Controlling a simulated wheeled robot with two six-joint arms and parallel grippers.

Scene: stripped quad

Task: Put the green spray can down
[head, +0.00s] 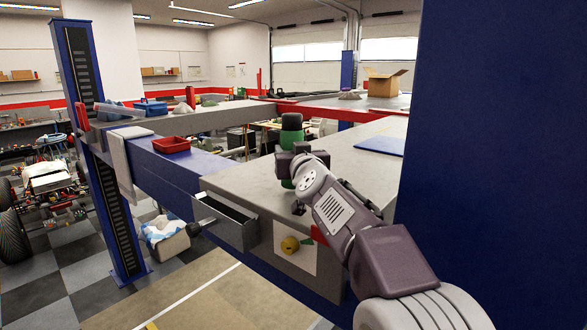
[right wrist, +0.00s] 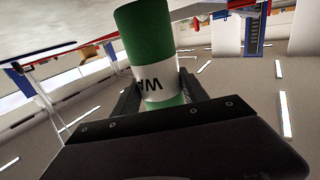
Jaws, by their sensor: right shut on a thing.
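The green spray can (head: 291,122) stands upright in the head view, over the grey worktop (head: 350,168). My right gripper (head: 291,160) is shut around its middle and hides part of it. In the right wrist view the can (right wrist: 148,38) sits between the two dark fingers, its white label with dark letters showing. I cannot tell whether the can's base touches the worktop. My left gripper is not in view.
An open drawer (head: 226,220) juts from the worktop's front. A red tray (head: 171,145) sits on the blue beam at left. A blue mat (head: 381,145) lies at the right, near a large blue post (head: 490,130). The worktop's left part is clear.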

